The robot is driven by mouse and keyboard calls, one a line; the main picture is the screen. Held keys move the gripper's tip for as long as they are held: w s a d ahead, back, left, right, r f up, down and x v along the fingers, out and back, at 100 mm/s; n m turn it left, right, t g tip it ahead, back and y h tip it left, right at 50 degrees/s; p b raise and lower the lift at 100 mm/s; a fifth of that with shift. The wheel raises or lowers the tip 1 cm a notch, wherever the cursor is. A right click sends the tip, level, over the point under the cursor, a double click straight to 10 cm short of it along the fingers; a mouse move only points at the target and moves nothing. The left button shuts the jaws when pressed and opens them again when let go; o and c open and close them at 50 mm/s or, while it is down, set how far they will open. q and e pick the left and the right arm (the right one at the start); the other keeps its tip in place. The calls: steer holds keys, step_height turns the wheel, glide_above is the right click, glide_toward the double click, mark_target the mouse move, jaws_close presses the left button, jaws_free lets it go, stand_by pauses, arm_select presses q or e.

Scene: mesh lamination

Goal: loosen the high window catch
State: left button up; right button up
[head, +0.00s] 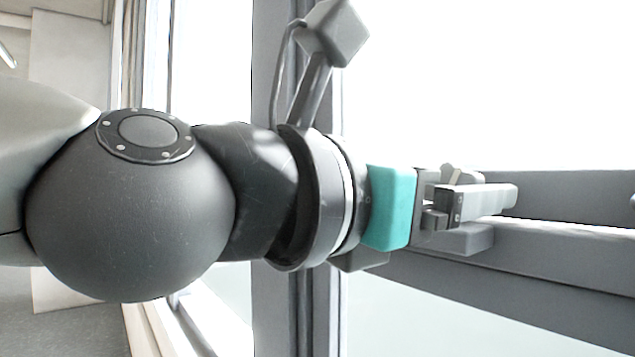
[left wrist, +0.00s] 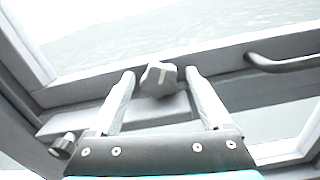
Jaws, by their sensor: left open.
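The window catch appears as a grey faceted knob (left wrist: 158,79) on the dark window rail in the left wrist view. My left gripper (left wrist: 161,73) is open, with one pale finger on each side of the knob. The fingertips reach about level with it; I cannot tell whether either touches it. In the head view my left arm comes in from the left and its gripper (head: 500,190) is at the grey rail, where the knob cannot be clearly made out. My right gripper is not in view.
The grey window rail (head: 575,262) runs across behind the gripper, and an upright frame post (head: 268,90) stands behind my arm. In the left wrist view a curved bar handle (left wrist: 285,64) is to the right of the knob and a small round fitting (left wrist: 62,146) is lower left.

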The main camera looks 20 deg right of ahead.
arm_select(q)
jaws_close()
steer(key=shift+n, duration=1.1)
steer(key=n, duration=0.3)
steer(key=shift+w, duration=0.1)
jaws_free()
steer(key=shift+a, duration=0.2)
